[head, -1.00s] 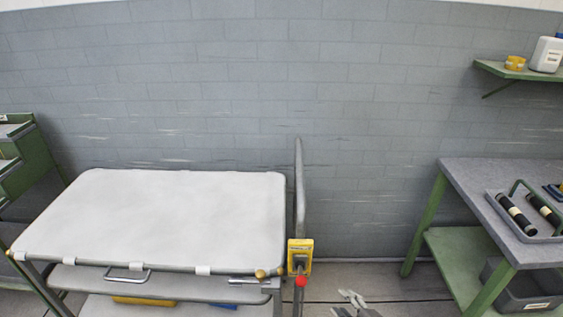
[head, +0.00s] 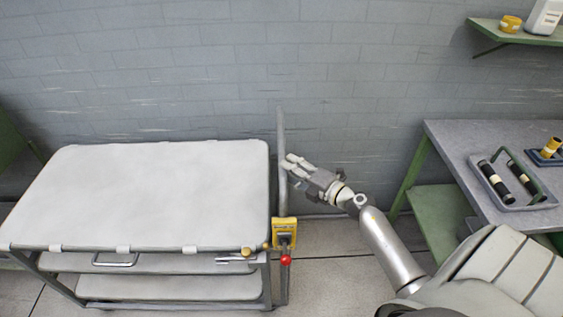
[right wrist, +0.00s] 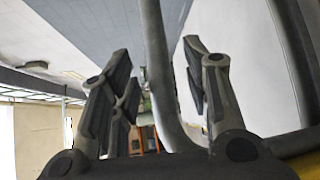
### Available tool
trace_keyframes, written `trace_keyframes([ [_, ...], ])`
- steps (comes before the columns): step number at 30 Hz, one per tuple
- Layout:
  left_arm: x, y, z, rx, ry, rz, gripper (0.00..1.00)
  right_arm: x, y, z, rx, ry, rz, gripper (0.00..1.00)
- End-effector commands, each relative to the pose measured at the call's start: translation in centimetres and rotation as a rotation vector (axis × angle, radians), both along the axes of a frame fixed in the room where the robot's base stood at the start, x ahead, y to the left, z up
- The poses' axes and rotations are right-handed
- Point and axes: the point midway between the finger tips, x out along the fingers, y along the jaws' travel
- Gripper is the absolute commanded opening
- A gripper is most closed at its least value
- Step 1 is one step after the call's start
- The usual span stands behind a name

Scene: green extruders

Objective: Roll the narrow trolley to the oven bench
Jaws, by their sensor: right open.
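The trolley (head: 150,195) has a pale padded-looking top, shelves below and a grey frame. It stands at the left of the head view. Its upright grey tube handle (head: 281,135) rises at its right end, above a yellow box (head: 284,232) with a red knob. My right gripper (head: 291,166) is open at the handle. In the right wrist view the grey tube (right wrist: 158,75) runs between the open fingers (right wrist: 160,50), and I see no finger closed on it. My left gripper is not in view. I cannot tell which bench is the oven bench.
A grey-topped bench (head: 455,145) with green legs stands at the right, carrying a tray (head: 530,200) with black cylinders. A green shelf (head: 510,36) hangs above it. A brick wall is behind. Some floor is free between trolley and bench.

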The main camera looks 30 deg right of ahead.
Motion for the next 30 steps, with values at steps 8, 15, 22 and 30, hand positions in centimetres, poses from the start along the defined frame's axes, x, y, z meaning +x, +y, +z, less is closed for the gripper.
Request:
trace_keyframes([
  [8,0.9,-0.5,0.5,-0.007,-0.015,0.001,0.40,3.4,0.8,-0.5,0.002,-0.001,0.000,0.43],
  [15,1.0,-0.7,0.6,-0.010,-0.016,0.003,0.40,4.3,1.0,-0.7,0.001,0.001,0.001,0.43],
  [22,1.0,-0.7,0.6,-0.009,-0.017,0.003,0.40,4.3,1.0,-0.7,0.001,0.001,0.000,0.42],
  [30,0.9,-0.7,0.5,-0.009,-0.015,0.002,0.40,4.3,1.0,-0.7,0.001,0.001,0.000,0.07],
])
